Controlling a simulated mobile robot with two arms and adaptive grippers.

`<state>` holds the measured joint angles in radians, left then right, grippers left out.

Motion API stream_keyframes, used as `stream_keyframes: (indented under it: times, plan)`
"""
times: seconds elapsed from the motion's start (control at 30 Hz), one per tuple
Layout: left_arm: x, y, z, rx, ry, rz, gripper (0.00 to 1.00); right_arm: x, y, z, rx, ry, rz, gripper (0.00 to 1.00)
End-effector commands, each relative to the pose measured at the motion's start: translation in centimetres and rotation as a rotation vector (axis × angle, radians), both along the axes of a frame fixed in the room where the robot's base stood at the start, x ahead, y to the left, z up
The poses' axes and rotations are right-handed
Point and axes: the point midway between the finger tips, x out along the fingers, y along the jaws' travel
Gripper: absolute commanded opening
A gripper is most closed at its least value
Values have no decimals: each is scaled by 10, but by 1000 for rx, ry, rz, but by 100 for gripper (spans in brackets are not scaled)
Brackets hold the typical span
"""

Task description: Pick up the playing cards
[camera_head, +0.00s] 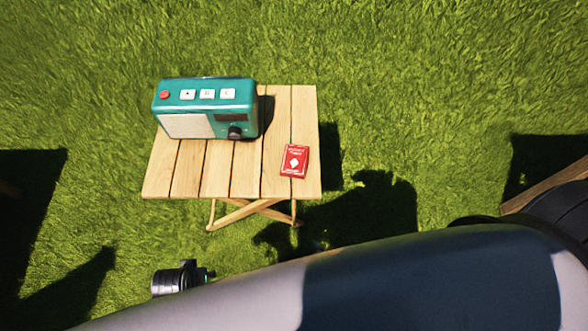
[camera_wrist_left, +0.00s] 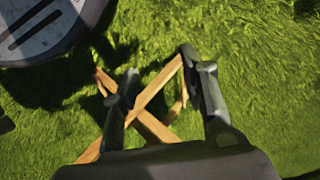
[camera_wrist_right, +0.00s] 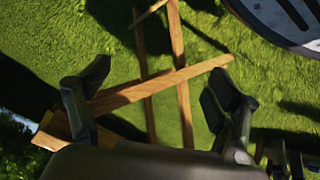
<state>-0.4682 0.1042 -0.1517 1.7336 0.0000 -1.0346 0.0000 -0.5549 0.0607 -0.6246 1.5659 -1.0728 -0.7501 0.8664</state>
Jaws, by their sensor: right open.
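The playing cards (camera_head: 294,161) are a red pack with a white mark, lying flat on the right part of the small wooden table (camera_head: 305,115). Nothing touches them in the head view. Neither wrist view shows them. My right gripper (camera_wrist_right: 158,82) has its two dark fingers wide apart with nothing held between them; wooden bars and grass show beyond. My left gripper (camera_wrist_left: 166,70) also has its fingers apart and empty, with crossed wooden legs and grass beyond. A large arm link of mine covers the bottom of the head view.
A teal radio (camera_head: 190,125) stands on the table's left and back part, left of the cards. The table top around the cards is bare. Crossed legs (camera_head: 255,212) show below the front edge. Grass surrounds the table. Another wooden piece (camera_head: 548,187) shows at the right edge.

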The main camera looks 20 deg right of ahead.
Motion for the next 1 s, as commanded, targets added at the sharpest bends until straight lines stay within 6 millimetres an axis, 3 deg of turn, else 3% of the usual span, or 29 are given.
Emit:
stream_keyframes:
  times: [0.03, 0.17, 0.3, 0.43, 0.6, 1.0]
  plan:
    - [7, -1, 1, -3, -18, 2, 40, 10, 11, 10, 24, -84, -33, 85]
    - [14, -1, 38, -4, -44, 6, 40, 33, 23, 77, 96, -304, -158, 85]
    - [12, 0, 71, -5, -64, 10, 40, 44, 18, 140, 185, -492, -291, 85]
    - [8, 1, 92, -4, -75, 12, 40, 46, 9, 177, 242, -597, -376, 85]
    - [5, 2, 103, -4, -78, 13, 40, 55, 1, 193, 266, -647, -414, 85]
    - [5, 2, 106, -4, -80, 13, 40, 132, -20, 169, 266, -648, -411, 85]
